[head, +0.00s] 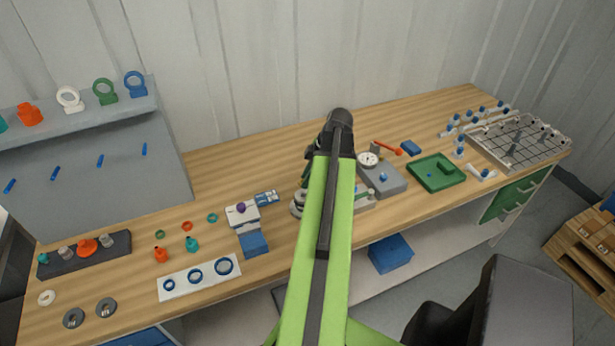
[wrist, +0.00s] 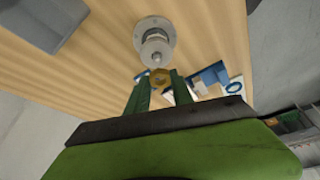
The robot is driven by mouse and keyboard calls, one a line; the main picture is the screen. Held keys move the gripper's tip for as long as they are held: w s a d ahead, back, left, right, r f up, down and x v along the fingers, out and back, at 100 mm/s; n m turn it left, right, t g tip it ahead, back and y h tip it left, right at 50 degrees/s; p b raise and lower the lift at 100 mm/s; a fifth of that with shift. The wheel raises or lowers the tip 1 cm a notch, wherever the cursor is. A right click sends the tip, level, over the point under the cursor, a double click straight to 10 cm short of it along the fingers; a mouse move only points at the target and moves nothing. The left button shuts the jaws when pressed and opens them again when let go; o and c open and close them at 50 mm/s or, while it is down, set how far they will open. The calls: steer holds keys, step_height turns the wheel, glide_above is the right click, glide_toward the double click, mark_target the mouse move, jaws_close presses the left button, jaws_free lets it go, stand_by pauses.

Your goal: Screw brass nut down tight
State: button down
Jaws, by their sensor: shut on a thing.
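In the wrist view the brass nut (wrist: 160,78) sits between the two green fingers of my gripper (wrist: 160,80), which is shut on it. A steel fitting (wrist: 154,38) with a round flange and a narrower cylinder stands on the bench just beyond the nut. The nut lines up roughly with the near end of the cylinder; I cannot tell whether it touches it or is on a thread. In the head view my green arm hides the nut and most of the gripper. Part of the steel flange (head: 297,208) shows left of the arm.
A grey block with a dial gauge (head: 369,160) and a green tray (head: 436,173) stand right of my arm. A white-topped block (head: 242,214), a blue block (head: 254,243) and a white strip with blue rings (head: 199,277) lie left. The back of the wooden bench (head: 245,150) is clear.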

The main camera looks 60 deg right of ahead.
steer(key=shift+f+b, duration=1.95)
steer(key=shift+f, duration=0.35)
steer(key=c, duration=1)
jaws_free()
steer(key=shift+c, duration=0.2)
steer(key=p+v, duration=1.6)
steer(key=v, duration=0.1)
steer(key=shift+r, duration=0.25)
